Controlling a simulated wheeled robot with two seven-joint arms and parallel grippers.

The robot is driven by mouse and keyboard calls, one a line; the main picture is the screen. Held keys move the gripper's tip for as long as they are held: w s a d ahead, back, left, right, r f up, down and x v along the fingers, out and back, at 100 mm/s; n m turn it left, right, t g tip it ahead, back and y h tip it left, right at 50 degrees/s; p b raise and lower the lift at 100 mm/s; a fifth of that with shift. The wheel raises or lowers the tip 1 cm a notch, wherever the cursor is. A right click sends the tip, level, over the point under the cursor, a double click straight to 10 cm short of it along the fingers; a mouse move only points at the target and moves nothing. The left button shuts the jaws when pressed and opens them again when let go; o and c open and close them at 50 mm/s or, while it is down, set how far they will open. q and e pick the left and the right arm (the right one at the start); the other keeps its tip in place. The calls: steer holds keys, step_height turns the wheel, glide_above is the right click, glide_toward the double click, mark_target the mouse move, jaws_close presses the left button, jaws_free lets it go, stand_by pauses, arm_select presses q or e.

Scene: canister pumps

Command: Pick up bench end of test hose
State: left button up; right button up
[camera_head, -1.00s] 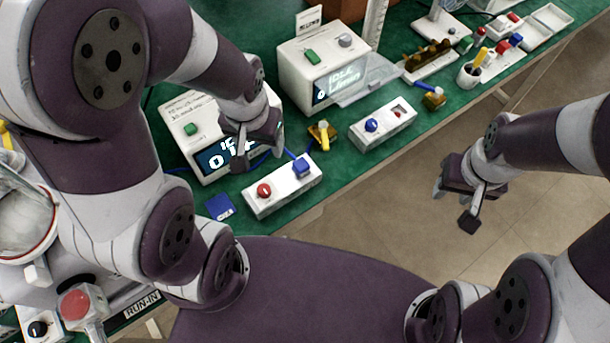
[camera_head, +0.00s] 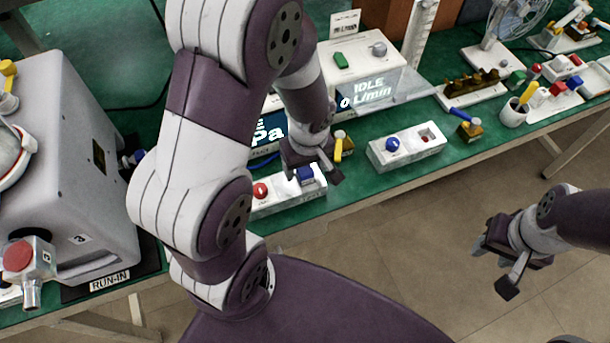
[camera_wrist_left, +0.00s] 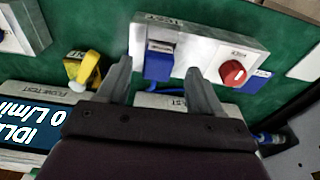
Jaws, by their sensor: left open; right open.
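A blue plug (camera_head: 306,176) with a blue hose (camera_head: 264,161) sits in one end of a white holder block (camera_head: 275,207) that has a red knob at its other end. In the left wrist view the blue plug (camera_wrist_left: 158,64) stands upright in the holder, between the two fingers. My left gripper (camera_head: 314,178) is open around it; contact cannot be told. The fingers also show in the left wrist view (camera_wrist_left: 163,78). My right gripper (camera_head: 492,268) is open and empty over the floor, clear of the bench.
A yellow-handled valve (camera_head: 343,147) is close behind the left gripper. A second white block (camera_head: 407,147) with a blue knob stands to its right. A flow display box (camera_head: 365,75) is behind. A grey pump (camera_head: 70,150) stands at left. The bench front edge is near.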

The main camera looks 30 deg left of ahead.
arm_select(q)
steer(key=shift+w+a+f, duration=0.1)
steer(key=shift+a+f, duration=0.1)
steer(key=shift+f, duration=0.85)
steer(key=shift+w+d+f, duration=0.1)
steer(key=shift+w+f, duration=0.15)
steer(key=shift+f, duration=0.15)
steer(key=shift+s+r, duration=0.1)
steer(key=shift+c, duration=0.9)
steer(key=c, duration=0.9)
